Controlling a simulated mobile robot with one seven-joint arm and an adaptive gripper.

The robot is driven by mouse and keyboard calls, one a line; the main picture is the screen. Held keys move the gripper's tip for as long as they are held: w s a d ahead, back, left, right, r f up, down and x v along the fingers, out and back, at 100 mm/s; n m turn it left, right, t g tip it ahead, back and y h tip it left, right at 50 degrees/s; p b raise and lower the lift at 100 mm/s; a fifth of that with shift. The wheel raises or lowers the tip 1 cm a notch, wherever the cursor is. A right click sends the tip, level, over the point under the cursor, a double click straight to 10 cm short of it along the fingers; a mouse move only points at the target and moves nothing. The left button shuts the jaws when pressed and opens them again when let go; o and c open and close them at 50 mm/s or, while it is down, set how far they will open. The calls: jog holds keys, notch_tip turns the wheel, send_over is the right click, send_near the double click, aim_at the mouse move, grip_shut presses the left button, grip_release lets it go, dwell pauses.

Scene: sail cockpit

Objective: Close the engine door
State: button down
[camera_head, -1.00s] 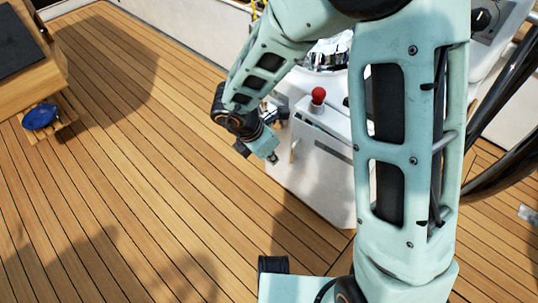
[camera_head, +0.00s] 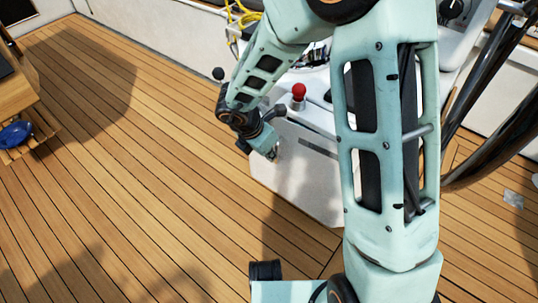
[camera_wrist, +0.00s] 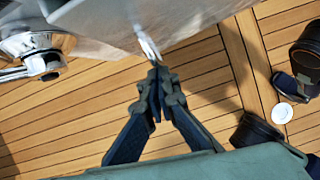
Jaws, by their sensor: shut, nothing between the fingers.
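The white engine box stands behind my arm in the head view. Its white front panel, which looks like the engine door (camera_head: 305,180), is partly hidden by my arm. I cannot tell how far open it is. My gripper (camera_head: 275,153) is low at the panel's left side. In the wrist view, my gripper (camera_wrist: 153,70) is shut and empty. Its tips are close to the lower edge of a pale panel (camera_wrist: 110,22), beside a small shiny metal piece (camera_wrist: 147,45). I cannot tell if they touch.
A red-knobbed lever (camera_head: 298,92) stands on top of the box. A dark wheel rim (camera_head: 495,150) is at right. The wooden deck (camera_head: 130,170) between is clear.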

jog(key=shift+w+d+m+p, duration=0.2)
jog(key=shift+w+m+p, duration=0.15)
jog(key=shift+w, duration=0.45)
jog(key=shift+w+d+m+p, duration=0.15)
jog(key=shift+w+m+p, duration=0.2)
jog(key=shift+w, duration=0.4)
